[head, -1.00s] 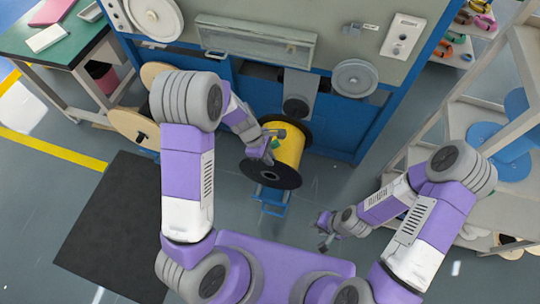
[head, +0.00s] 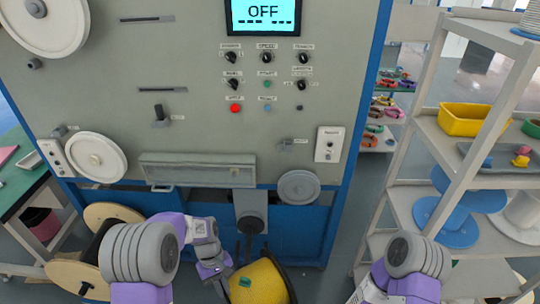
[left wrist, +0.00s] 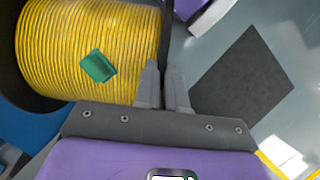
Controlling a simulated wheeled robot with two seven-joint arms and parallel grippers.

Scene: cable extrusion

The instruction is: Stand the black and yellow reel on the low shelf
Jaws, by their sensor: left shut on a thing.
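The black and yellow reel (head: 258,284) is at the bottom centre of the head view, in front of the machine, its lower part cut off by the frame. In the left wrist view its yellow winding (left wrist: 85,40) fills the upper left, with a green tag on it. My left gripper (left wrist: 164,72) has its fingers on either side of the reel's black flange, shut on it. In the head view the left gripper (head: 226,284) is at the reel's left side. My right forearm is at the bottom right; its gripper is out of frame. The rack's low shelf (head: 480,279) is partly visible at bottom right.
The grey and blue machine (head: 200,110) fills the back. The rack at right holds a blue reel (head: 456,224), a white reel (head: 523,214) and a yellow bin (head: 464,119) on higher levels. A wooden-flanged reel (head: 80,275) is at lower left. A dark mat (left wrist: 243,84) lies on the floor.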

